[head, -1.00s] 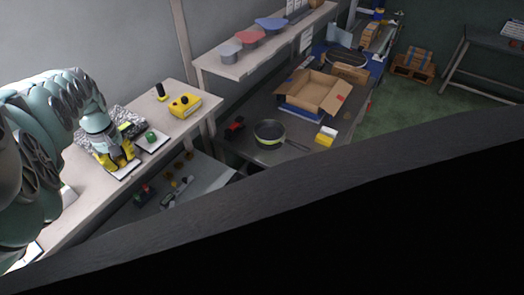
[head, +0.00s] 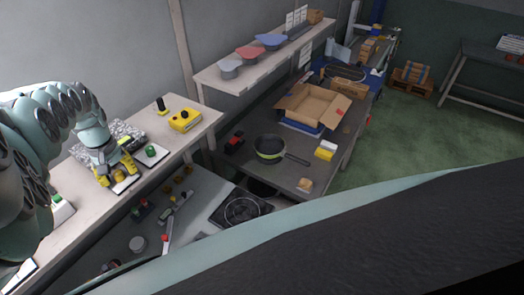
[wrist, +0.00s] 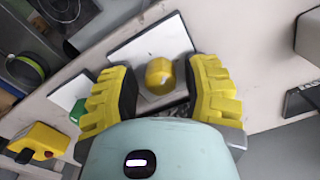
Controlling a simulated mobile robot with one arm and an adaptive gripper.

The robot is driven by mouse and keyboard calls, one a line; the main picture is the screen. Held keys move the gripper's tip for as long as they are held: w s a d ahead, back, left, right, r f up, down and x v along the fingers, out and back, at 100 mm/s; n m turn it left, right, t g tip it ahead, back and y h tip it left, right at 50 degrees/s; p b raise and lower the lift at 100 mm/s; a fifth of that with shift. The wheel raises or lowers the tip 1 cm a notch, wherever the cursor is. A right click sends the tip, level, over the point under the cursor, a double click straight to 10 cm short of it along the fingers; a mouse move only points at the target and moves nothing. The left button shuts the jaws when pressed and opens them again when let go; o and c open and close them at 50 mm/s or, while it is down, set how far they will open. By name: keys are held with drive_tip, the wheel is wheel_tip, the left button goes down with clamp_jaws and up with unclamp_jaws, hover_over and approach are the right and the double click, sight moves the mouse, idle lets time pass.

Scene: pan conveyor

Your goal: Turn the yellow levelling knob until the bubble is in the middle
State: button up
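The yellow levelling knob (wrist: 160,75) sits on a white plate (wrist: 140,45) in the wrist view. My gripper (wrist: 162,88) has its two yellow fingers on either side of the knob, with a gap visible on each side. It is open and holds nothing. I cannot make out a bubble in either view.
A green button (head: 151,150) on a white plate is just right of my gripper. A pan (head: 269,148) rests on the dark table to the right.

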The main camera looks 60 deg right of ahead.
sight(116, 173)
drive_tip(key=shift+o, duration=0.7)
drive_tip(key=shift+r, duration=0.1)
drive_tip(key=shift+w+r, duration=0.1)
drive_tip(key=shift+r, duration=1.1)
drive_tip(key=shift+a+r, duration=0.1)
drive_tip(key=shift+r, duration=0.2)
wheel_tip(116, 173, up, 9)
drive_tip(key=shift+d+f, duration=0.1)
drive_tip(key=shift+d, duration=0.1)
